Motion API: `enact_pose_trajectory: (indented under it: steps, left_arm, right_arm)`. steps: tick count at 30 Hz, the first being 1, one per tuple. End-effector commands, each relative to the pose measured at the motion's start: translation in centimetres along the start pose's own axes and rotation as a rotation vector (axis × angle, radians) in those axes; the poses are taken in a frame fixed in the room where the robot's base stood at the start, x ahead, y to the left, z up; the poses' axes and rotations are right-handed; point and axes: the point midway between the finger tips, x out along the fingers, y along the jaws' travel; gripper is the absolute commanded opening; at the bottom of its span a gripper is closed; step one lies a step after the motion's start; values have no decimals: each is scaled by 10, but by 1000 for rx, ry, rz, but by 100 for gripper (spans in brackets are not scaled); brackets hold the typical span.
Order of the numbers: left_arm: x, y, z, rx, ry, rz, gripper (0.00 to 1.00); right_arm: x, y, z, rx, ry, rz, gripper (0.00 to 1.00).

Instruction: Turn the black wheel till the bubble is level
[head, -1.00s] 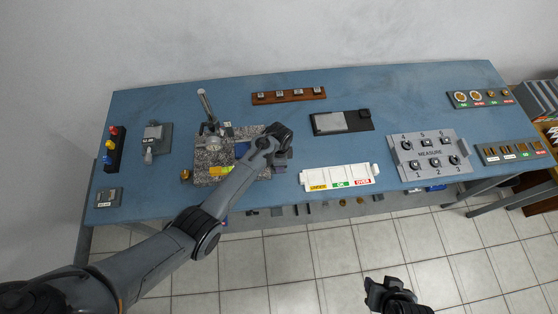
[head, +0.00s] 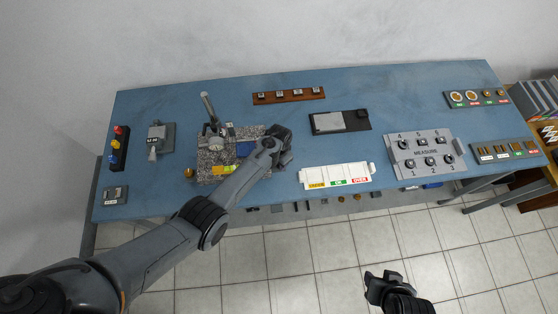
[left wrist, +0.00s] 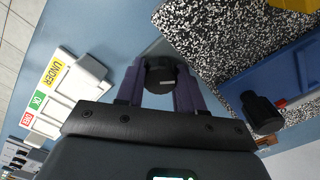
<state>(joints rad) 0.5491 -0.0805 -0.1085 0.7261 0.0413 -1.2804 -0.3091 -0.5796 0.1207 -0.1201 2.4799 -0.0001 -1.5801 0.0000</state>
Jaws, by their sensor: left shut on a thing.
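A black wheel (left wrist: 162,76) with a small pale mark sits between the two fingers of my left gripper (left wrist: 160,88) in the left wrist view. The fingers are shut on its sides. In the head view my left gripper is largely hidden by its own wrist, at the right edge of a speckled granite plate (head: 207,174). A yellow block (head: 221,168) and a blue part (head: 243,149) lie on the plate; the blue part also shows in the left wrist view (left wrist: 278,77). I cannot make out the bubble. My right gripper (head: 374,285) hangs before the table, its opening unclear.
A grey post (head: 208,105) rises at the plate's back. A black knob (left wrist: 262,112) stands beside the left gripper. A white tray (head: 335,175) with UNDER, OK and OVER labels lies to the right. A grey MEASURE board (head: 422,155) lies beyond it.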

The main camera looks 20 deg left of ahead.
Motion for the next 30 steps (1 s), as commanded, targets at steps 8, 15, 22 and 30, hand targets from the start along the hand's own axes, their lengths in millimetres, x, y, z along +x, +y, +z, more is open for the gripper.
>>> enact_pose_trajectory:
  steps: [8, 15, 22, 30]
  left_arm:
    - [0, 0, 0, -28, 2, 0, 7]
    - [0, 0, 0, -28, 2, 0, 7]
    - [0, 0, 0, -28, 1, 0, 63]
    - [0, -2, 0, -30, 0, -1, 63]
  right_arm:
    - [-1, -1, -1, 5, 1, -4, 43]
    - [-1, -1, -1, 5, 1, -4, 43]
    - [-1, -1, 0, 3, 0, -2, 43]
    - [-1, 1, 0, -5, -1, 4, 43]
